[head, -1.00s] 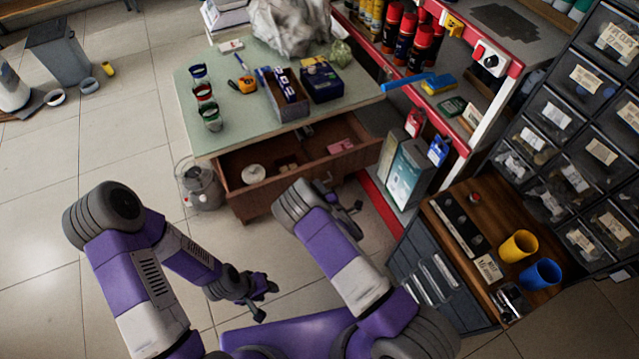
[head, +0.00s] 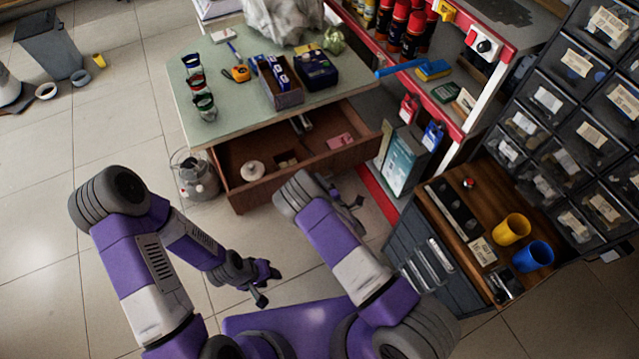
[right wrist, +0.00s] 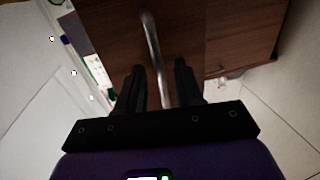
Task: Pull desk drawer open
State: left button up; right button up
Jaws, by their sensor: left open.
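The desk (head: 225,105) has a pale green top. Its brown wooden drawer (head: 310,172) stands pulled out at the front, with the inside and its contents showing. In the right wrist view, a metal bar handle (right wrist: 151,45) on a brown wooden front (right wrist: 215,35) runs between the fingers of my right gripper (right wrist: 160,80). Those fingers are apart, with gaps beside the bar. In the head view my right gripper (head: 350,200) is partly hidden by its arm, near the drawer's right front. My left gripper (head: 264,287) is open and empty, low over the floor, clear of the desk.
A glass jar-like container (head: 193,175) stands on the floor left of the drawer. A red-edged shelf (head: 450,125) and a low dark cabinet (head: 440,265) stand on the right. Small items and boxes (head: 280,85) sit on the desktop.

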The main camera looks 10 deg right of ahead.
jog(key=shift+s, duration=0.1)
jog(key=p+v, duration=0.2)
jog(key=v, duration=0.5)
jog(key=shift+s, duration=0.2)
jog(key=shift+d, duration=0.15)
jog(key=s+d+f+m+g+h, duration=0.4)
jog(key=s+f+m+g, duration=0.25)
jog(key=m, duration=0.65)
jog(key=s+a+r+m+g+y, duration=0.2)
jog(key=s+a+r+m+g, duration=0.1)
jog(key=s+m+g, duration=0.1)
jog(key=s+a+r+m+g+y+p, duration=0.1)
jog(key=s+a+r+m+g+y, duration=0.1)
jog(key=s+m, duration=0.5)
jog(key=shift+s+a+r+g, duration=0.6)
jog(key=shift+s+a+g, duration=0.3)
jog(key=shift+s, duration=0.2)
